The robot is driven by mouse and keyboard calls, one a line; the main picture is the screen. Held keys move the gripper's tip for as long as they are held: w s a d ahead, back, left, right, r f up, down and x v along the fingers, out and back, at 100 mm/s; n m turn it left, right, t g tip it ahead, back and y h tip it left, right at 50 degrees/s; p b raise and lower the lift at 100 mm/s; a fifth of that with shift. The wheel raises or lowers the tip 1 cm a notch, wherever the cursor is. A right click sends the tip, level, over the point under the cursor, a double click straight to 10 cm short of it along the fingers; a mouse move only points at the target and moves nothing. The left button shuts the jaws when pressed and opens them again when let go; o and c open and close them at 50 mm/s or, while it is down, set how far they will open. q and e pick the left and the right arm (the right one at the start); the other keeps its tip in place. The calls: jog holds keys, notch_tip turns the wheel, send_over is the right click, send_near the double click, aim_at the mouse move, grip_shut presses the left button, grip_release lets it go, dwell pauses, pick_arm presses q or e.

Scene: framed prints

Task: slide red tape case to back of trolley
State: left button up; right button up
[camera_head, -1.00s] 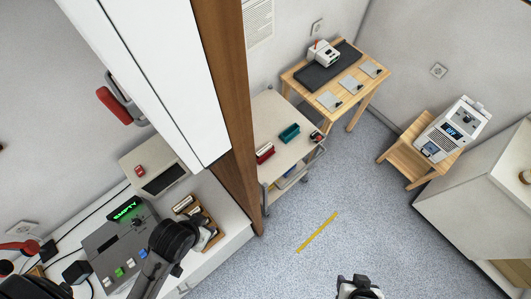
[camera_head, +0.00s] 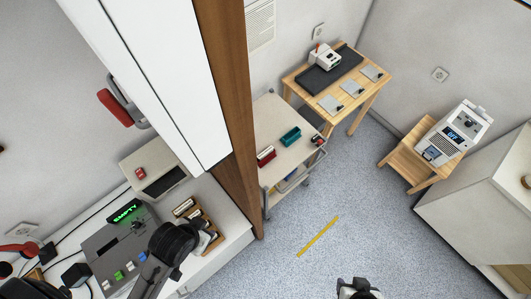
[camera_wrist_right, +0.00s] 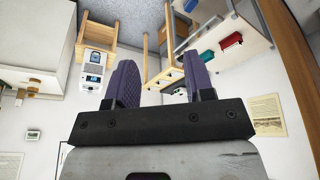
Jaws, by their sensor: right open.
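The red tape case (camera_head: 265,155) lies near the left edge of the trolley top (camera_head: 285,155), close to the wooden post. A teal case (camera_head: 290,136) lies to its right, and a small red and black item (camera_head: 318,140) sits at the trolley's right end. My right gripper (camera_head: 357,287) is at the bottom edge of the head view, well apart from the trolley. The right wrist view shows its two purple fingers (camera_wrist_right: 161,85) spread with nothing between them. There the red tape case (camera_wrist_right: 231,40) and trolley appear upside down in the distance. My left arm shows at lower left; its jaws are not visible.
A wooden post (camera_head: 232,160) and white cabinet (camera_head: 150,75) stand left of the trolley. A wooden table (camera_head: 370,90) is behind it, and a wooden stool (camera_head: 405,160) with a white device is at right. The floor before the trolley is clear, with a yellow strip (camera_head: 318,236).

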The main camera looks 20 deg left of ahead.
jog(key=w+d+f+n+g+y+b, duration=0.1)
jog(key=w+f+n+b, duration=0.45)
jog(key=f, duration=0.45)
jog(key=w+d+f+n+g+y+b, duration=0.1)
jog(key=w+f+n+b, duration=0.4)
jog(key=f+b, duration=0.3)
pick_arm(q)
notch_tip(320, 180, down, 22)
jog(key=b, duration=0.8)
pick_arm(e)
jog(key=w+d+f+n, duration=0.1)
jog(key=w+d+f, duration=0.1)
jog(key=d, duration=0.6)
jog(key=w+d+f+g+h, duration=0.1)
jog(key=w+d+f, duration=0.1)
jog(key=d, duration=0.6)
jog(key=w+d+f+n+h, duration=0.1)
jog(key=w+d+f, duration=0.2)
jog(key=d, duration=0.5)
jog(key=shift+w+n+g, duration=0.25)
jog(key=shift+n+g, duration=0.05)
jog(key=shift+n, duration=0.05)
pick_arm(q)
jog(key=shift+f, duration=0.1)
jog(key=shift+c, duration=0.5)
pick_arm(e)
jog(key=shift+c, duration=0.5)
jog(key=shift+a, duration=0.1)
